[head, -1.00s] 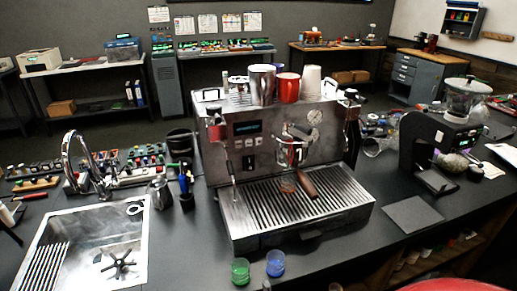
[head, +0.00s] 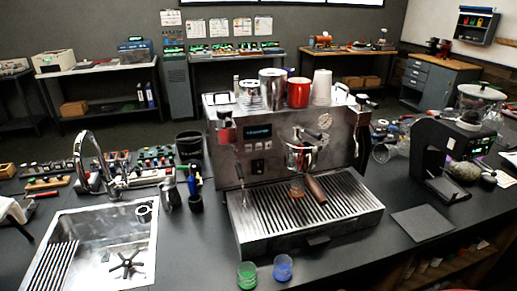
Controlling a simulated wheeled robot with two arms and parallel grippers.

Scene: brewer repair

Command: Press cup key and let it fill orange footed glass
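The steel espresso machine (head: 290,150) stands in the middle of the counter. Its front has a small blue display (head: 257,131) with a row of small keys (head: 256,147) below it; I cannot read which is the cup key. A small orange-brown glass (head: 297,188) appears to stand on the slatted drip tray (head: 345,205), below the brewing head (head: 300,150). Its foot and contents are too small to make out. A brown handle (head: 316,190) is just right of it. Neither of my grippers can be made out in the head view.
The sink (head: 140,235) is left, a grinder (head: 445,155) right. Cups (head: 298,92) sit on the machine. A dark mat (head: 423,223) lies on the counter at right.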

